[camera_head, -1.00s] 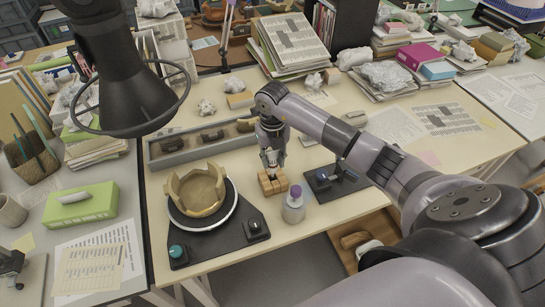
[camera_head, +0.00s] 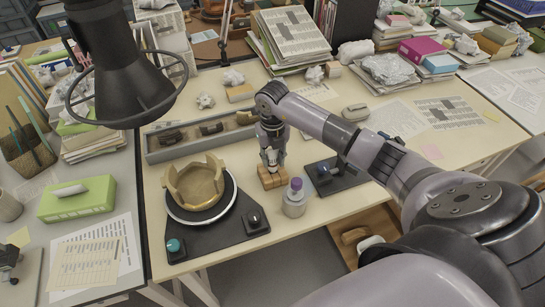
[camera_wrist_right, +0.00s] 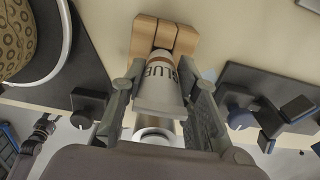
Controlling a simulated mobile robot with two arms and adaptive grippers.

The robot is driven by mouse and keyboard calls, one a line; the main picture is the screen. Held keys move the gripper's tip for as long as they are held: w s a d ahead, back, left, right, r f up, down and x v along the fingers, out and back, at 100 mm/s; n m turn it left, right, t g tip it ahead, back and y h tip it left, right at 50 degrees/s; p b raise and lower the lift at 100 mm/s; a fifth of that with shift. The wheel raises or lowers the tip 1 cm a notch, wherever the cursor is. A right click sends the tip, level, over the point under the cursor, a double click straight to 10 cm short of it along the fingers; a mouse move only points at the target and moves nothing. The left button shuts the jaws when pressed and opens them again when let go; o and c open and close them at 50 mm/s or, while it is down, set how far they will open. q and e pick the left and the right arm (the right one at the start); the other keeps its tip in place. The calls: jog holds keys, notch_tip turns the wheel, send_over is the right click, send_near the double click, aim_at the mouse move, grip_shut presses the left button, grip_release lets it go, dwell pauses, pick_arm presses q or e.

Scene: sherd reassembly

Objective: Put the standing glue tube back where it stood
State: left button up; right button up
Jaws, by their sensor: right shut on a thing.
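The glue tube (camera_wrist_right: 160,82) is pale with dark "GLUE" lettering and stands between the fingers of my right gripper (camera_wrist_right: 160,108) in the wrist view. In the head view my right gripper (camera_head: 271,152) points down over the small wooden block stand (camera_head: 272,180) and is shut on the tube. The tube's far end meets the stand (camera_wrist_right: 166,32) in the wrist view. I cannot tell how deep it sits in a slot. My left gripper is not in view.
A jar with a purple cap (camera_head: 294,200) stands close in front of the stand. A vessel of joined sherds (camera_head: 194,187) sits on a turntable to the left. A dark device (camera_head: 335,176) lies to the right. A grey tray (camera_head: 170,154) lies behind; a lamp (camera_head: 115,80) hangs at upper left.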

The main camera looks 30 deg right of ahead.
jog(key=shift+f+b, duration=0.3)
jog(key=shift+f, duration=0.05)
dwell(0.8)
jog(key=o, duration=0.9)
notch_tip(320, 180, up, 12)
dwell(0.5)
